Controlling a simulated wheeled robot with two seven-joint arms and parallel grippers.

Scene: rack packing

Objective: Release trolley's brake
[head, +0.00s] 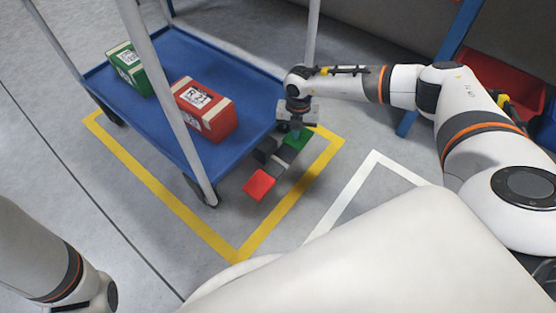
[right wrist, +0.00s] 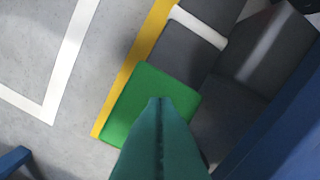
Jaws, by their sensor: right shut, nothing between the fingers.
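The blue trolley (head: 235,80) stands on the grey floor. Its brake pedal juts from its near right end, with a red pad (head: 259,185) at one end, a green pad (head: 298,139) at the other, and dark grey parts with a white stripe between. My right gripper (head: 296,131) is shut and empty, pointing down at the green pad. In the right wrist view its closed fingers (right wrist: 160,101) overlap the green pad (right wrist: 138,92); I cannot tell whether they touch it. My left arm shows at the lower left, but its gripper is out of view.
A green box (head: 131,68) and a red box (head: 205,108) sit on the trolley deck. Yellow floor tape (head: 180,208) frames the trolley, with a white taped outline (head: 345,192) beside it. A blue rack with red bins (head: 505,75) stands at the right.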

